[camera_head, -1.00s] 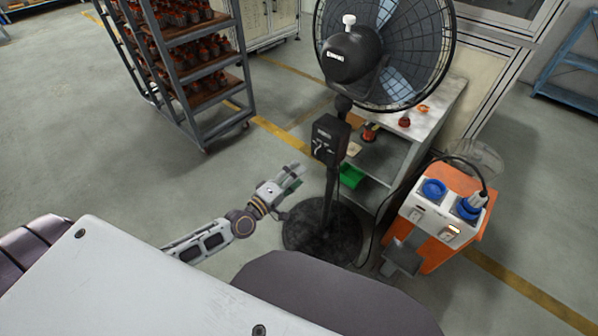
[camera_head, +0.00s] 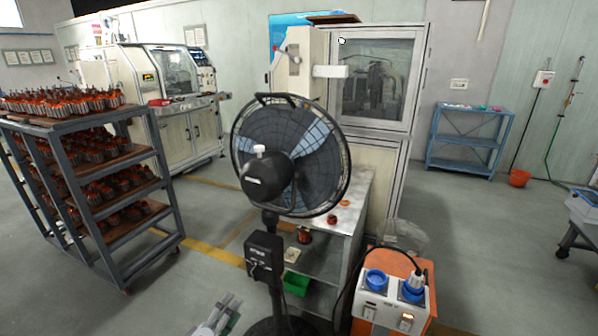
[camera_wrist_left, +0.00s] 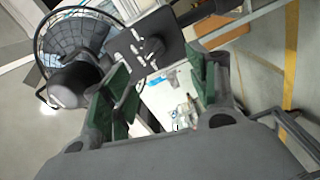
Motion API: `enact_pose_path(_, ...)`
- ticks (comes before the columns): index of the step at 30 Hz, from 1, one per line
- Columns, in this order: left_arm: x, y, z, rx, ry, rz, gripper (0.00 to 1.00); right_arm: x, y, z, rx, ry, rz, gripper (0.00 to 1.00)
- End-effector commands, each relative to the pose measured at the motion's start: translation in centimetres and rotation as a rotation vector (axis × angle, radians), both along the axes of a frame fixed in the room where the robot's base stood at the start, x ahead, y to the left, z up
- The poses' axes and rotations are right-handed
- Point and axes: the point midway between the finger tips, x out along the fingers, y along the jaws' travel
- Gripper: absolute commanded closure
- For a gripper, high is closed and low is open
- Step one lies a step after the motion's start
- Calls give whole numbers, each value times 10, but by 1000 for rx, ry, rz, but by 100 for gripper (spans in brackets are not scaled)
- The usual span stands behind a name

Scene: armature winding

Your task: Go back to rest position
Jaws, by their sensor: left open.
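My left gripper (camera_head: 217,316) shows at the bottom edge of the head view, just left of the fan's stand. Most of its arm is cut off by the frame. In the left wrist view its green-padded fingers (camera_wrist_left: 165,95) are apart with nothing held between them. A black pedestal fan (camera_head: 290,155) stands in front of the gripper, and its control box (camera_head: 264,258) is beside and above it. The fan's head (camera_wrist_left: 75,50) and a dark box with light marks also show in the left wrist view. My right gripper is not in view.
A rack of motor parts (camera_head: 125,225) stands at the left. A metal table (camera_head: 345,215) with a green bin (camera_head: 297,284) is behind the fan. An orange-and-white unit (camera_head: 392,300) with blue sockets stands at the right. Floor is clear between rack and fan.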

Motion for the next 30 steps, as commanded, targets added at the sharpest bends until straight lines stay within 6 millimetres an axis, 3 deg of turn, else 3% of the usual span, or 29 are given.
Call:
enact_pose_path(5, 2, 13, -21, 95, 28, 19, 41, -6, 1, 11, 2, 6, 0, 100)
enact_pose_path(16, -11, 50, -102, 408, 146, 34, 41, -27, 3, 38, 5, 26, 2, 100)
enact_pose_path(23, -35, 69, -155, 596, 244, 8, 41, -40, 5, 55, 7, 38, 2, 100)
enact_pose_path(30, -73, 84, -208, 776, 357, -51, 41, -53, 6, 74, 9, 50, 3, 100)
